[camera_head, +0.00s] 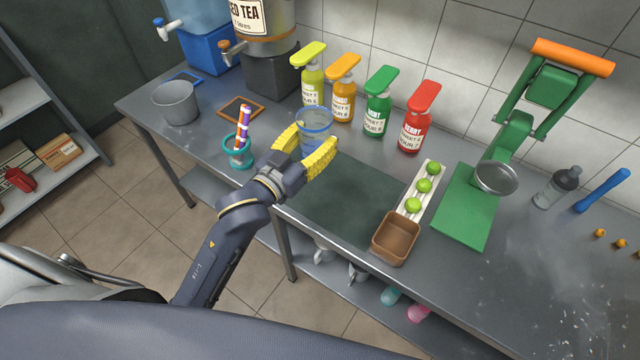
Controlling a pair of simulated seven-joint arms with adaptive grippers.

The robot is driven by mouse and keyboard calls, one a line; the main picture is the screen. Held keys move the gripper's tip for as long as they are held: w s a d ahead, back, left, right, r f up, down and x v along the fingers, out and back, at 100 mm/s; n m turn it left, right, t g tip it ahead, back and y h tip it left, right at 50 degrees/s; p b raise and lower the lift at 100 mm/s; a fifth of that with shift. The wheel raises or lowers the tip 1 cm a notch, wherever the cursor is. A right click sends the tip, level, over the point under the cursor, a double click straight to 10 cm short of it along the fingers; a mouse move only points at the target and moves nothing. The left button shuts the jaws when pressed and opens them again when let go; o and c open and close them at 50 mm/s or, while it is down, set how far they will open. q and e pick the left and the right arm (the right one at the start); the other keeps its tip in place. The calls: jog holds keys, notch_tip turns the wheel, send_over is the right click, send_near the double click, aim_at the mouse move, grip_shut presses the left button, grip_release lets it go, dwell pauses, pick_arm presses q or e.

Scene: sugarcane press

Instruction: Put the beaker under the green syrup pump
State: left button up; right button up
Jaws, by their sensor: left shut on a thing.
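My left gripper (306,150) has yellow fingers and is shut on the beaker (315,122), a clear bluish cup that looks upright. The beaker is in front of the yellow-green and orange pumps, and I cannot tell whether it touches the table. The green syrup pump (377,112) is a green bottle with a flat green top, standing to the right of the beaker. A yellow-green pump (313,85), an orange pump (343,98) and a red pump (417,122) stand in the same row. My right gripper does not show.
A teal cup (238,158) with striped sticks stands left of my gripper. A dark mat (345,195) lies in front of the pumps. A brown box (395,240), a white tray of limes (430,185) and the green press (465,215) are to the right.

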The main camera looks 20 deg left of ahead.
pick_arm(q)
notch_tip(320, 180, down, 18)
jog(key=shift+r, duration=0.2)
dwell(0.4)
jog(key=shift+f, duration=0.1)
jog(key=o, duration=1.2)
jog(key=shift+o, duration=0.2)
